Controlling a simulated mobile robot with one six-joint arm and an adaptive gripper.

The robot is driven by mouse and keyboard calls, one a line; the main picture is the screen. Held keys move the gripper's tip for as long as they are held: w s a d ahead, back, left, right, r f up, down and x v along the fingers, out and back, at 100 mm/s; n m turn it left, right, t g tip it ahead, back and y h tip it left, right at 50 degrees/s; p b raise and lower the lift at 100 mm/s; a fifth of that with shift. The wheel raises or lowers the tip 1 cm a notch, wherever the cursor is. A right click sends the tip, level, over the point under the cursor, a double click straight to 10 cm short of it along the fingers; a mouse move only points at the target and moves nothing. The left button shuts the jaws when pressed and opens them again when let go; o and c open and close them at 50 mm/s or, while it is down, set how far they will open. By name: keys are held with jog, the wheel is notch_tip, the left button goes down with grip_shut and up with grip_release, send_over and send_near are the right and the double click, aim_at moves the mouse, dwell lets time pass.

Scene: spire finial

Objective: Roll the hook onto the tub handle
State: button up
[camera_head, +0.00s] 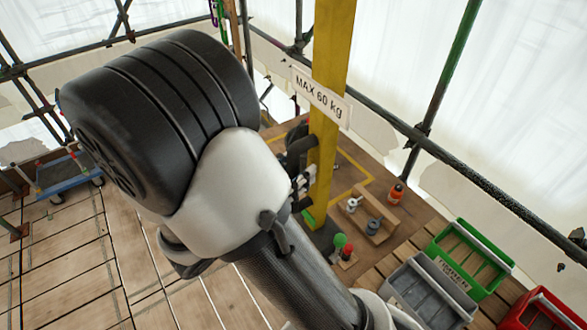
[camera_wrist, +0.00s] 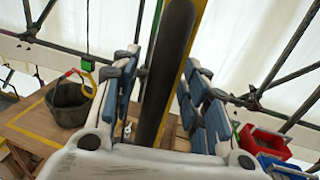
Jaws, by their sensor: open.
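My gripper (camera_wrist: 163,88) is open, with a blue-padded finger on each side of a thick dark upright bar or rim (camera_wrist: 166,70). I cannot tell whether either finger touches it. A dark tub (camera_wrist: 70,104) stands at the left of the wrist view. In the head view my gripper (camera_head: 304,186) is beside the yellow post, partly hidden by my arm.
Grey (camera_head: 392,288) and green (camera_head: 438,238) bins stand at the right. Scaffold tubes cross behind.

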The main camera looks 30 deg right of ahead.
jog(key=shift+c, duration=0.2)
grip_shut()
dwell(0.4)
